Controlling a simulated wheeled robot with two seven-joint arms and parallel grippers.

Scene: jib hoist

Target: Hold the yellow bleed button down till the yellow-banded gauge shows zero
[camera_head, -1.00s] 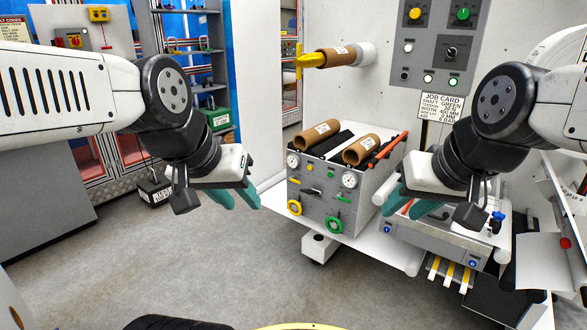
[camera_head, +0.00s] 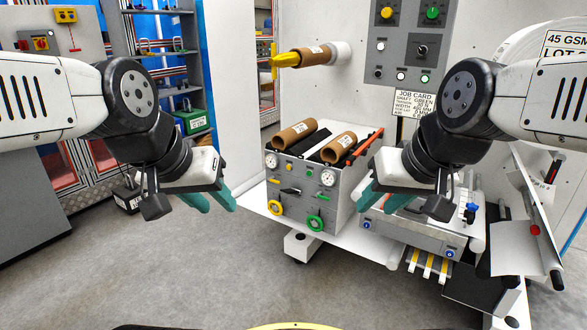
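A grey box with a control panel (camera_head: 297,203) stands on a white bench ahead of me. Two round white gauges sit on its upper face, a left gauge (camera_head: 272,161) and a right gauge (camera_head: 328,177). Their needles and band colours are too small to read. A small yellow button (camera_head: 288,167) shows between them, beside a green button (camera_head: 308,174). My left gripper (camera_head: 220,209) has teal fingers apart, empty, left of the panel and clear of it. My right gripper (camera_head: 376,207) is open and empty, right of the panel, in front of the bench equipment.
A yellow ring (camera_head: 275,208) and a green ring (camera_head: 316,222) sit low on the panel. Brown rolls (camera_head: 294,134) lie on top of the box. A grey wall panel (camera_head: 409,45) carries knobs and buttons. The floor (camera_head: 190,265) in front is open.

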